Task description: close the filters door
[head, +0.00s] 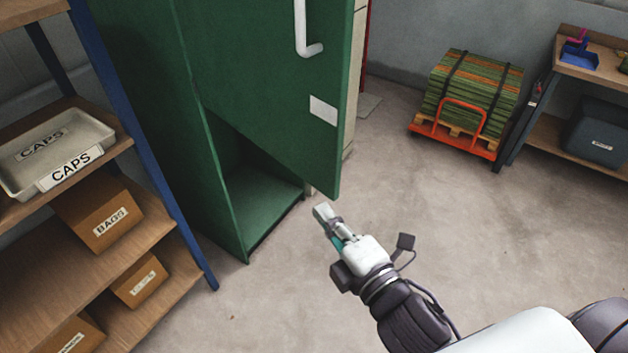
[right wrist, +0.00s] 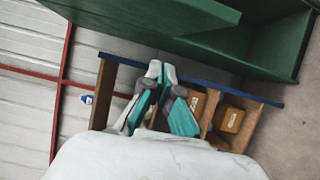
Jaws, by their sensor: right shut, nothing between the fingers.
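The filters door is the green door (head: 285,90) of a tall green cabinet (head: 215,140). It stands partly open, with the lower inside of the cabinet showing below and beside it. It has a white handle (head: 305,35) and a small white label. My right gripper (head: 322,212) is shut and empty, just below and beside the door's lower outer corner. I cannot tell whether it touches the door. In the right wrist view the shut fingers (right wrist: 155,75) point toward the shelf, with the green door (right wrist: 180,15) above them. My left gripper is not in view.
A shelf with a blue post (head: 150,150) stands left of the cabinet, holding a CAPS tray (head: 105,128) and boxes. An orange cart (head: 460,135) with green stacked goods and a workbench (head: 545,125) stand at the back right. The floor (head: 260,290) before the cabinet is clear.

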